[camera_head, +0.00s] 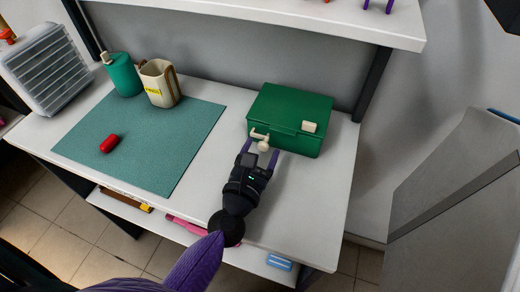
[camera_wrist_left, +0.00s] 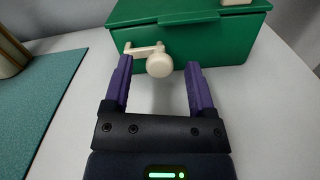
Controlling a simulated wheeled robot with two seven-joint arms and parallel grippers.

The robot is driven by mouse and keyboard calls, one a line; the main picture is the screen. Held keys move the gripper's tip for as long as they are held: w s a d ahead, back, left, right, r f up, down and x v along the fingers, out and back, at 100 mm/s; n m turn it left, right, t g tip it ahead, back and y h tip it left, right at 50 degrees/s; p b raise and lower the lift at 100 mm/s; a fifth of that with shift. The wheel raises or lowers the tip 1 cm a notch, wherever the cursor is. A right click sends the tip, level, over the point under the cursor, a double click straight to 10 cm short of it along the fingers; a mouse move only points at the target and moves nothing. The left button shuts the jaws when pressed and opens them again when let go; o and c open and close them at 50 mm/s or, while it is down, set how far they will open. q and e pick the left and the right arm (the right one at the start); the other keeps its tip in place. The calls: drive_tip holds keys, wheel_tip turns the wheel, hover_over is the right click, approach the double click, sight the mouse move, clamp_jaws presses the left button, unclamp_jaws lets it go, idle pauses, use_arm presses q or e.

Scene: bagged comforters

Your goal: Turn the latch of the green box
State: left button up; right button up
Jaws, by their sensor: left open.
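The green box (camera_head: 288,120) stands shut on the right part of the white table, and its front also shows in the left wrist view (camera_wrist_left: 205,42). A cream latch with a round knob (camera_wrist_left: 159,64) sits on its front left; it also shows in the head view (camera_head: 263,145). The latch arm lies roughly level, with the knob at its right end. My left gripper (camera_head: 262,156) is open in front of the box. Its two purple fingers (camera_wrist_left: 160,88) stand either side of the knob, a little short of it in the picture; contact cannot be told. My right gripper is not in view.
A teal mat (camera_head: 150,140) covers the left of the table, with a red object (camera_head: 109,143) on it. A shelf (camera_head: 290,15) overhangs the back. Table right of the box is clear.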

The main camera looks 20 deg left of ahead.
use_arm(q)
clamp_jaws()
